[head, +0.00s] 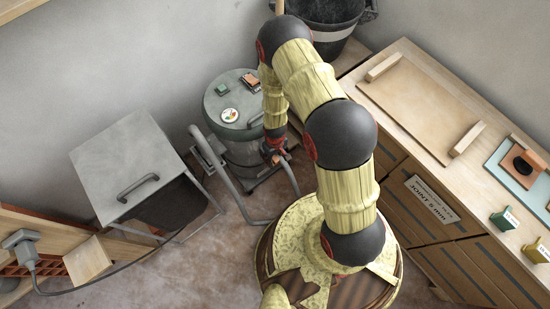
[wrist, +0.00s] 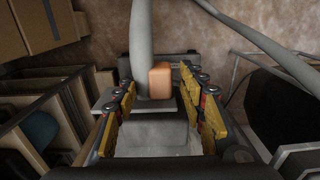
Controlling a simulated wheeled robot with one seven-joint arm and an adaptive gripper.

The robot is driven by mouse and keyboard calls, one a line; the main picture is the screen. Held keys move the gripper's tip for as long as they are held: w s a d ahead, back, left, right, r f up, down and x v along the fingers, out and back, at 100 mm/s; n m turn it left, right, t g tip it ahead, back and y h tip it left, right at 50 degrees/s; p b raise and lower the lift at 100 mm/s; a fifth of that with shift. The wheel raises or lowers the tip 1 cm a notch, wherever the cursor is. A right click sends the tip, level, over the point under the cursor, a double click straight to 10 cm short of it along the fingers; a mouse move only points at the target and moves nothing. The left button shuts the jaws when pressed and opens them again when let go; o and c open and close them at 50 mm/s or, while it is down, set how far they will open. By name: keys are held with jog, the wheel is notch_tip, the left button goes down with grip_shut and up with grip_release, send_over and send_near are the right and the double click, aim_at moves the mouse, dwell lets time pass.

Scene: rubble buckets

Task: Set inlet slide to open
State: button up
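An orange block-shaped knob (wrist: 160,78), which looks like the inlet slide's handle, stands by a grey pipe (wrist: 141,40) in the wrist view. My gripper (wrist: 157,84) is open, with its yellow fingers on either side of the knob. I cannot tell whether they touch it. In the head view my gripper (head: 277,153) is low at the right side of a grey vacuum drum (head: 243,152) with a green-grey lid (head: 215,103). The slide is hidden there behind my gripper and arm. The slide's setting cannot be read.
The lid carries a round gauge (head: 230,115), a green switch (head: 221,89) and an orange-brown part (head: 251,80). A grey hose (head: 232,182) curves beside the drum. A grey bin with a handle (head: 125,165) stands left, a wooden workbench (head: 420,105) right, a black bucket (head: 328,28) behind.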

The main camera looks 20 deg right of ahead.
jog(key=shift+c, duration=1.2)
jog(key=c, duration=0.7)
grip_shut()
